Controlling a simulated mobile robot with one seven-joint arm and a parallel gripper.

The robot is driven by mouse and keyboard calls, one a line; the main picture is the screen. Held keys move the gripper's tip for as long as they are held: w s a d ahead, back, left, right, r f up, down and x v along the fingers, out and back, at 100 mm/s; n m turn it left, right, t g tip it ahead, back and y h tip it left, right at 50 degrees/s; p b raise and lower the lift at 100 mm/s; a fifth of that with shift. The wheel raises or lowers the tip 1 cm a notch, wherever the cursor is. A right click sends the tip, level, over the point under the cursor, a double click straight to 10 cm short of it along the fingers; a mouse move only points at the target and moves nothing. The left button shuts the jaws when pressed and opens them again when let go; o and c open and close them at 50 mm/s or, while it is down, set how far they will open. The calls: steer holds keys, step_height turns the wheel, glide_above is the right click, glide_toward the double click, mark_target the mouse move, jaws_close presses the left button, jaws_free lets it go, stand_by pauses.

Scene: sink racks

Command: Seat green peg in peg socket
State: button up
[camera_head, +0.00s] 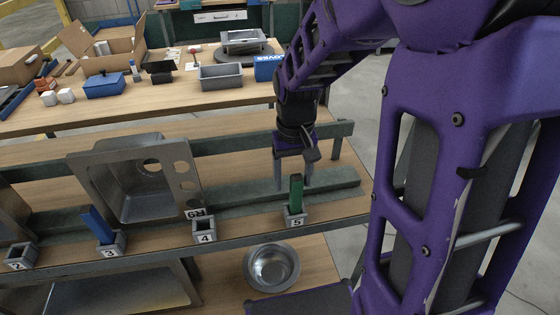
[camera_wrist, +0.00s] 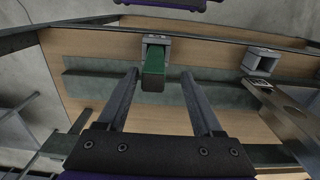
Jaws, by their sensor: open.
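The green peg (camera_head: 296,192) stands upright in the small grey peg socket labelled 5 (camera_head: 296,219), near the right end of the rack. In the wrist view the green peg (camera_wrist: 153,72) rises from its socket (camera_wrist: 156,41), beyond and between my finger tips. My gripper (camera_head: 293,187) is open and empty, pointing down just behind the peg; its two fingers also show in the wrist view (camera_wrist: 160,74). I cannot tell from these views how far the fingers stand from the peg.
A blue peg (camera_head: 96,224) leans in socket 3 (camera_head: 113,246). Socket 4 (camera_head: 205,232) is empty, as is socket 2 (camera_head: 20,256). A steel sink (camera_head: 135,180) stands left of my gripper. A metal bowl (camera_head: 272,268) sits below. The back table holds a grey bin (camera_head: 220,77) and boxes.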

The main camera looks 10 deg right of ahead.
mark_target(296, 198)
steer(key=f, duration=0.4)
steer(key=f+b, duration=0.1)
steer(key=f, duration=0.1)
steer(key=shift+s+d+f, duration=0.2)
steer(key=shift+d+f, duration=0.05)
steer(key=shift+d, duration=0.15)
jaws_close()
